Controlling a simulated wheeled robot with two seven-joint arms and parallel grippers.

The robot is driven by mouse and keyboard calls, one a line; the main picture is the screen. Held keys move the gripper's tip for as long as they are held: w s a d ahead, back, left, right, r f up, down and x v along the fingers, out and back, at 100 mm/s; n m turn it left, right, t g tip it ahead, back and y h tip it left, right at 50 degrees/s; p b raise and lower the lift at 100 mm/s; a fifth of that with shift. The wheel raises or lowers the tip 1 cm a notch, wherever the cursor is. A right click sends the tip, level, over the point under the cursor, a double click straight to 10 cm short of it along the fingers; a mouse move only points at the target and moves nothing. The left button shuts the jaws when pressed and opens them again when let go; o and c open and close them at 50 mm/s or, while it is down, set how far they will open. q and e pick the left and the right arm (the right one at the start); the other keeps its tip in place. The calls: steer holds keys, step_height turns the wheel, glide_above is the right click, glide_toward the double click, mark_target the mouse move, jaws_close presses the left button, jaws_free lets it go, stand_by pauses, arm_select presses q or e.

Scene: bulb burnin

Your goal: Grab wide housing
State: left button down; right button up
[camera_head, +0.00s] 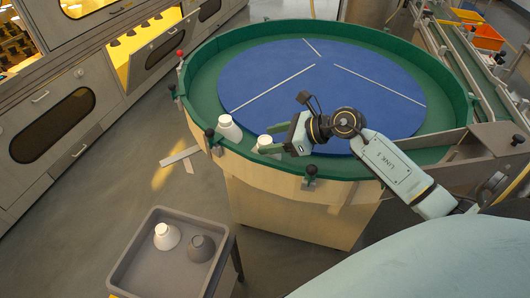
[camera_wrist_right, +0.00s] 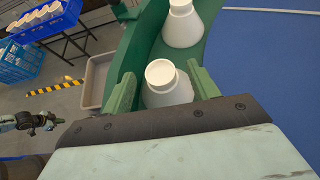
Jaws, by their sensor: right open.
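A white flared housing (camera_head: 265,142) stands upright on the green rim of the round table. My right gripper (camera_head: 272,141) is open with its green fingers around it. In the right wrist view, this housing (camera_wrist_right: 168,88) sits between the two fingertips of the right gripper (camera_wrist_right: 163,86), with its round mouth up; finger contact cannot be told. A second white housing (camera_head: 229,128) stands on the rim just left of it, and shows beyond the fingers in the wrist view (camera_wrist_right: 182,24).
The round table has a blue disc (camera_head: 290,75) with white lines and a raised green wall (camera_head: 440,75). A grey tray (camera_head: 138,270) at lower left holds a white housing (camera_head: 166,236) and a grey housing (camera_head: 201,248). Small knobbed posts stand along the table wall.

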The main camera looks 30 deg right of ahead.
steer(key=shift+x, duration=1.2)
steer(key=c, duration=1.1)
steer(key=shift+o, duration=0.2)
